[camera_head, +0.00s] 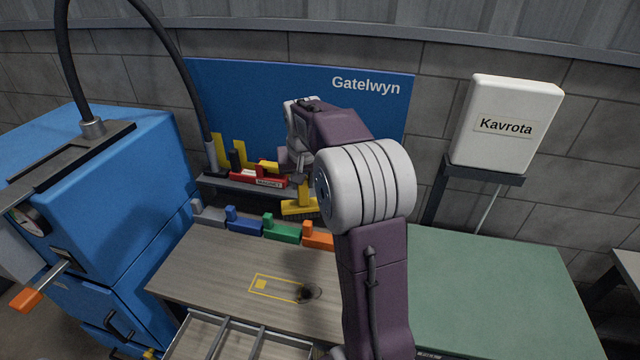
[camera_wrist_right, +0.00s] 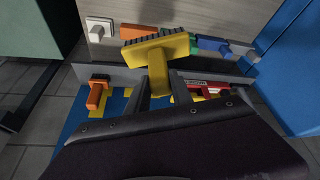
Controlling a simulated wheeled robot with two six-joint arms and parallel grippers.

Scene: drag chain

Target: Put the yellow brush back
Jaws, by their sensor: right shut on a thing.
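The yellow brush (camera_head: 299,208) hangs from my right gripper (camera_head: 300,178) in front of the blue board, bristles downward. In the right wrist view the yellow brush (camera_wrist_right: 156,58) is held by its handle between the two fingers of the right gripper (camera_wrist_right: 158,92). A blue board (camera_head: 270,100) labelled Gatelwyn stands against the wall, with yellow shapes (camera_head: 220,150) low on its left side. A grey ledge (camera_head: 220,184) runs along the board's foot. My left gripper is not in view.
Grey, blue (camera_head: 243,219), green (camera_head: 281,229) and orange (camera_head: 318,235) blocks line the wooden bench's back edge. A red holder (camera_head: 268,182) sits on the ledge. The bench top (camera_head: 215,270) is mostly clear around a yellow outline. A blue machine (camera_head: 110,160) stands left.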

